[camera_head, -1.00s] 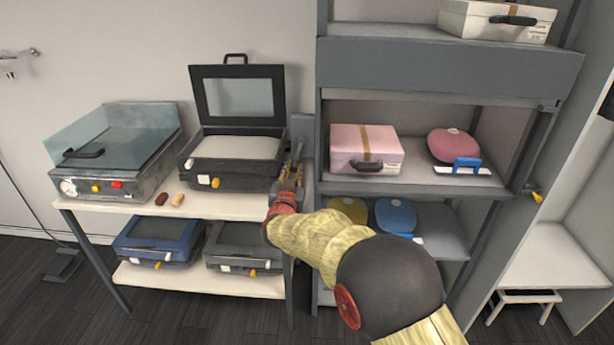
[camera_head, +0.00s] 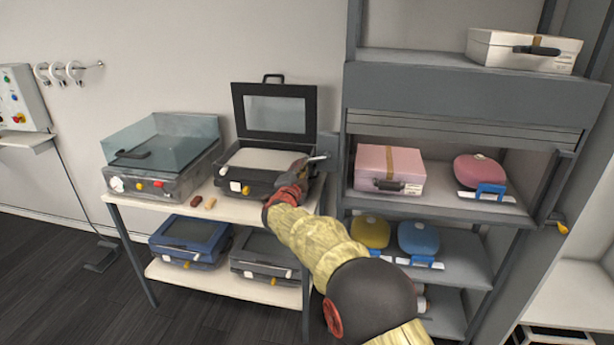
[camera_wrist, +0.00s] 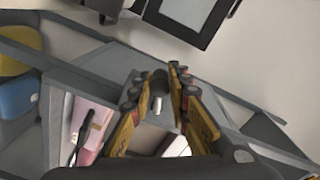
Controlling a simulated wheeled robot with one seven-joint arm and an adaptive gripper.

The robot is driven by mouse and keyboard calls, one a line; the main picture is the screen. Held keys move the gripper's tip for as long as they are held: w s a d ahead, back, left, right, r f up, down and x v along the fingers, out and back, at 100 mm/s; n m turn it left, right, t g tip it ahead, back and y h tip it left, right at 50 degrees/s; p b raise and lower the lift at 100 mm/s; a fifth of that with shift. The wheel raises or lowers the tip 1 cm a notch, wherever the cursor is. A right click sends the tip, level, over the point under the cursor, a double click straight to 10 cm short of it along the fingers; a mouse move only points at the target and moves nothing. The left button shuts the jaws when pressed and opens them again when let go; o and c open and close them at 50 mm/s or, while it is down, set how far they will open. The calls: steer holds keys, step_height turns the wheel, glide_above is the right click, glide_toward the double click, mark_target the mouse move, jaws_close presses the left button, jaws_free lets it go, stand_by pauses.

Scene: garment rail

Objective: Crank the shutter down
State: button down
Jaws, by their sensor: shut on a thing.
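The shutter (camera_head: 460,127) shows as a band of grey slats below its dark housing (camera_head: 470,88) on the shelf unit. Its lower edge sits above the pink case (camera_head: 388,166), and the bay below is open. My gripper (camera_head: 316,162) is at the shelf's left upright, by a grey crank box (camera_head: 332,150). In the wrist view, a short metallic crank handle (camera_wrist: 157,97) stands between the two yellow-and-black fingers of my gripper (camera_wrist: 158,92). The fingers are shut on it. My gripper partly hides the crank in the head view.
A pink rounded case on a blue stand (camera_head: 490,190) shares the bay with the pink case. A black open case (camera_head: 265,185) stands on the white table (camera_head: 240,208) close to my gripper. A yellow knob (camera_head: 561,227) is on the right upright.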

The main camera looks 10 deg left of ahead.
steer(key=r+m, duration=0.1)
steer(key=r+m+b, duration=0.1)
steer(key=m, duration=0.1)
steer(key=shift+a+r, duration=0.2)
steer(key=shift+a, duration=0.05)
steer(key=shift+d+r+m+b, duration=0.1)
steer(key=shift+r+m+b, duration=0.15)
steer(key=shift+r+m, duration=0.45)
steer(key=shift+d+r+m+b, duration=0.1)
steer(key=shift+r+m+b, duration=0.2)
steer(key=shift+m, duration=0.7)
steer(key=shift+r, duration=0.15)
steer(key=c, duration=1.8)
jaws_free()
steer(key=shift+o, duration=0.7)
steer(key=shift+s, duration=0.1)
steer(key=s, duration=1.1)
steer(key=shift+s, duration=0.4)
